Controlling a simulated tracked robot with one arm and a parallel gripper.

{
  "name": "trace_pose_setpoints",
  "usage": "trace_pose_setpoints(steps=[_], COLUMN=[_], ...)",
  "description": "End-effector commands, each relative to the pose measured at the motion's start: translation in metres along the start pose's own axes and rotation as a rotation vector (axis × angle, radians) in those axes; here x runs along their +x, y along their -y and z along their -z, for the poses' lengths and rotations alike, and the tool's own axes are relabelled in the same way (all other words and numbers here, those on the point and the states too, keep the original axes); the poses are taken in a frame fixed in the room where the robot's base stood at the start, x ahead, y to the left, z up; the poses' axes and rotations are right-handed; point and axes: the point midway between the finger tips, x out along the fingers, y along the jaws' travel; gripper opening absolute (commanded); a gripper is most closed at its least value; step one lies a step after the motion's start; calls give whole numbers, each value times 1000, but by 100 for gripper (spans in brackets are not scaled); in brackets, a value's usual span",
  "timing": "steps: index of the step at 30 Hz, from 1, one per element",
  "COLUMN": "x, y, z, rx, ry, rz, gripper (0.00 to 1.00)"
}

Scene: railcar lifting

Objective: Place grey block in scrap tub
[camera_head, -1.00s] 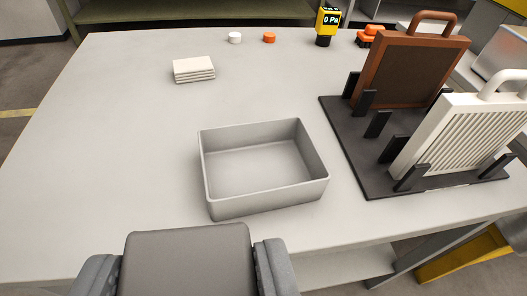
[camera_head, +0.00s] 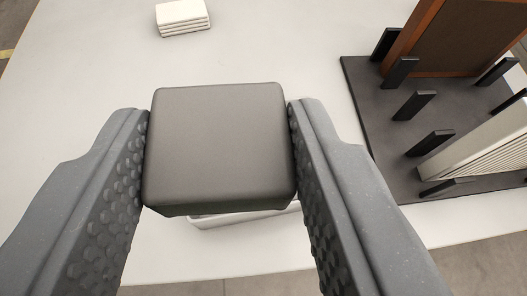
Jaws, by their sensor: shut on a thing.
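The grey block (camera_head: 220,147) is a dark grey, rounded cube in the middle of the camera view. My gripper (camera_head: 220,150) is shut on it, with one textured finger against its left side and one against its right. The scrap tub (camera_head: 243,216) is a light grey open box on the table. The block hides most of it, and only part of its near rim and wall shows below the block. The block appears above the tub, but I cannot tell how high.
A dark rack (camera_head: 390,135) with upright black posts stands at the right, holding a brown-framed panel (camera_head: 455,40) and a white ribbed panel (camera_head: 485,145). The light table (camera_head: 70,75) is clear at left.

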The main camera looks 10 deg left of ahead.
Motion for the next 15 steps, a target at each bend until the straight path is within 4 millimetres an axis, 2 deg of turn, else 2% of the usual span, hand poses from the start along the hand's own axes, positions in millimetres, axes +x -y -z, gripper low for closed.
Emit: trace_pose_setpoints(steps=[8,11,15], x=[4,11,29], y=[3,-2,-19], z=[-1,-6,-17], rx=[-6,-18,-55], ry=[0,0,-8], rz=[12,33,96], gripper=[19,19,19])
